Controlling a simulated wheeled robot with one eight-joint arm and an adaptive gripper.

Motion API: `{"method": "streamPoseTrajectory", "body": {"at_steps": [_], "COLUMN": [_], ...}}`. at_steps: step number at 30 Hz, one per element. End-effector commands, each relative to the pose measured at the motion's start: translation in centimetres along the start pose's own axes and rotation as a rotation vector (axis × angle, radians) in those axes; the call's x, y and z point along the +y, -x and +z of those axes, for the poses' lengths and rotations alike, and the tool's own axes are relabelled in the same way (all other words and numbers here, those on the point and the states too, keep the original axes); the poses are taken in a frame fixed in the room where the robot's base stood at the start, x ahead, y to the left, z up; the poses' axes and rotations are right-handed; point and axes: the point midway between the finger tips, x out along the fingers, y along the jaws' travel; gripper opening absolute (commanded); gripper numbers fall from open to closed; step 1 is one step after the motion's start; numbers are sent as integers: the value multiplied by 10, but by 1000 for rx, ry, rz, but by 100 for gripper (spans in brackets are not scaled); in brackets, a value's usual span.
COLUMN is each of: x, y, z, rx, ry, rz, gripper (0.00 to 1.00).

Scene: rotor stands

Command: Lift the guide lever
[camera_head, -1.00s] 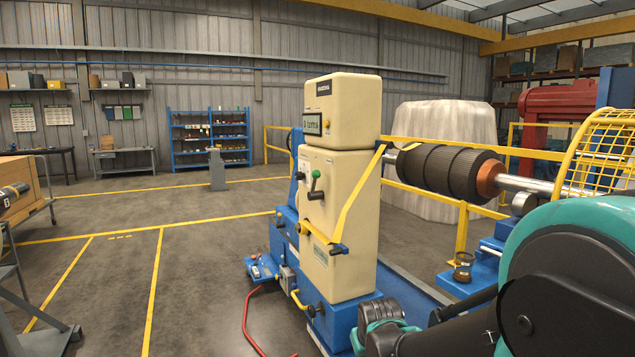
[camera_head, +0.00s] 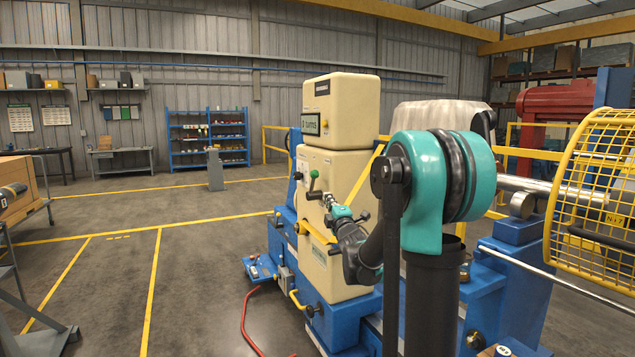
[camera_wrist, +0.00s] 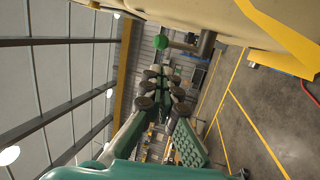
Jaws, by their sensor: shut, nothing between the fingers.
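The cream machine cabinet (camera_head: 345,185) stands in the middle of the head view. A short lever with a green ball knob (camera_head: 313,174) sticks out of its front; the knob (camera_wrist: 160,42) and its dark shaft also show in the wrist view. A yellow diagonal bar (camera_head: 364,182) runs down the cabinet, partly hidden by my arm. I cannot tell which of these is the guide lever. My gripper (camera_head: 329,203) is shut and empty before the cabinet front, just below and right of the knob. In the wrist view my gripper (camera_wrist: 165,78) points toward the knob, apparently apart from it.
A blue base (camera_head: 345,318) carries the cabinet. A red hose (camera_head: 247,325) lies on the floor in front. A yellow mesh guard (camera_head: 595,180) and blue stand parts are at right.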

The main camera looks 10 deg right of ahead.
Motion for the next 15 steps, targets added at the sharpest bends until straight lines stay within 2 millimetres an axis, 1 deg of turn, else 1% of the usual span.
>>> {"method": "streamPoseTrajectory", "body": {"at_steps": [5, 8, 11, 14, 15], "x": [0, 0, 0, 0, 0], "y": [0, -5, -16, -33, -41], "z": [0, 0, 0, 0, 0], "rx": [-1, -1, -1, 0, 0], "ry": [-2, -3, -4, -4, -4], "rz": [-1, -1, -1, -1, -1], "gripper": [0, 0, 0, 0, 0]}}
